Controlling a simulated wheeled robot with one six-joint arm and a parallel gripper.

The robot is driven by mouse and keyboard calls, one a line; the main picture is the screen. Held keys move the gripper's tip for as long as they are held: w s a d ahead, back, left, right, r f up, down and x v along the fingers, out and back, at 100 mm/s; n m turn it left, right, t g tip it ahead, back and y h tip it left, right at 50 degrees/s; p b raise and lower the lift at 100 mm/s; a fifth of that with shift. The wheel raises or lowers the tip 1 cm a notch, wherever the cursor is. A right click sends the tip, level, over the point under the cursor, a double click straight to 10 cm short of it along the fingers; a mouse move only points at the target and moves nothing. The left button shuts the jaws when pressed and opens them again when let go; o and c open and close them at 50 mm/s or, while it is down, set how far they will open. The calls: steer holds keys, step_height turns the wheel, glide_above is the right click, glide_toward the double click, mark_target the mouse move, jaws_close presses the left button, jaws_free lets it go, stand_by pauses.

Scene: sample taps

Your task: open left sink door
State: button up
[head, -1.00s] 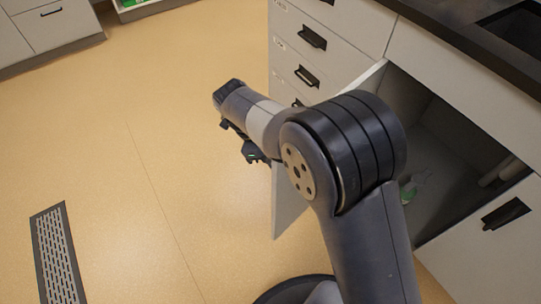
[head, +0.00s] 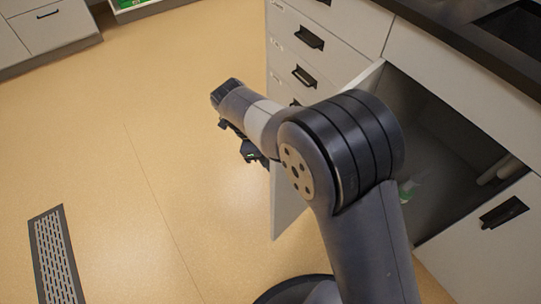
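The left sink door (head: 288,205) stands swung out, open, from the cabinet under the sink. Most of it is hidden behind my arm; its lower left part and a strip of its top edge show. The dark cabinet interior (head: 445,150) is exposed to the right of my arm. My gripper (head: 250,154) is to the left of the door, over open floor, mostly hidden under my wrist. Its fingers are too small and covered to tell whether they are open or shut. The door's handle is not visible.
The sink (head: 515,30) is set in the dark countertop (head: 455,42). A closed right door with a black handle (head: 504,212) stands at the right. Drawers with black handles (head: 308,38) are left of the opening. Pipes and a green-labelled bottle (head: 407,190) are inside. Floor at left is clear, with a vent (head: 55,255).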

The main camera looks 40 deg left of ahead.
steer(key=p+v, duration=0.3)
steer(key=v, duration=0.7)
steer(key=shift+r, duration=0.3)
steer(key=shift+f, duration=0.1)
steer(key=b+x, duration=0.1)
steer(key=x, duration=0.2)
steer(key=b+x, duration=0.1)
steer(key=x, duration=0.3)
steer(key=b+x, duration=0.1)
steer(key=x, duration=0.2)
steer(key=shift+s+d+f, duration=0.15)
steer(key=shift+d+f, duration=0.1)
steer(key=shift+d, duration=0.25)
steer(key=shift+a, duration=0.1)
